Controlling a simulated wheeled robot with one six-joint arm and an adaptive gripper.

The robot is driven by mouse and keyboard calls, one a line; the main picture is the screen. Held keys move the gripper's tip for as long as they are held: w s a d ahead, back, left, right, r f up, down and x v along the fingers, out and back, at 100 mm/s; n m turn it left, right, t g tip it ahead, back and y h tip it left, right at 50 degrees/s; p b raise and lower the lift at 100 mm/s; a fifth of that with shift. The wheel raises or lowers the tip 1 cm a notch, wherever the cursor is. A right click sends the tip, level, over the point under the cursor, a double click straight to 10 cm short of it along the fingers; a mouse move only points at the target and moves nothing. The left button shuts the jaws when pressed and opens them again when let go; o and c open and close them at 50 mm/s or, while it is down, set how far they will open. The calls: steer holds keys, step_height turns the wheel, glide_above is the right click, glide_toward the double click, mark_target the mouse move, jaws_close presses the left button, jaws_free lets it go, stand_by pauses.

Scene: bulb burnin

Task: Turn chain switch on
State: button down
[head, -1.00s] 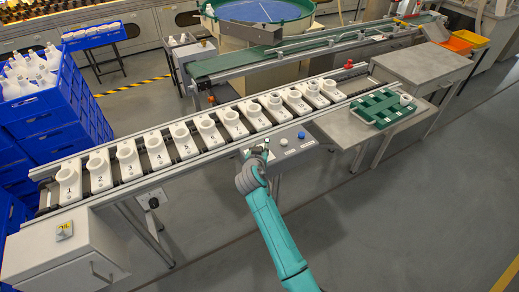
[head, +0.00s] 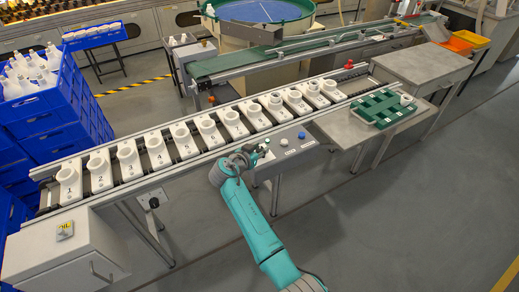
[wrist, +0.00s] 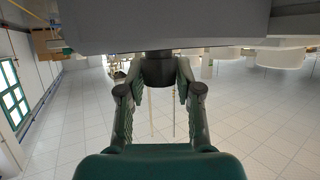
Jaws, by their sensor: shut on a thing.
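The grey control box (head: 292,147) sits on the front of the conveyor, with small buttons on top. My gripper (head: 262,153) is at the left end of this box. In the wrist view, my gripper (wrist: 159,82) has its two fingers closed on a dark round knob (wrist: 159,66), which looks like the chain switch. The knob sticks out from the grey face (wrist: 160,25) of the box. Its marking and exact turn position are hidden. In the head view my gripper covers the knob.
The chain conveyor carries a row of numbered white holders (head: 128,160). A white button (head: 283,142) and a blue button (head: 301,135) are on the box. A green rack (head: 382,107) lies on the table at right. The floor in front is clear.

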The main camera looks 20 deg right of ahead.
steer(key=shift+f, duration=0.1)
steer(key=c, duration=0.8)
jaws_free()
steer(key=shift+o, duration=0.2)
steer(key=shift+a, duration=0.1)
steer(key=v, duration=1.2)
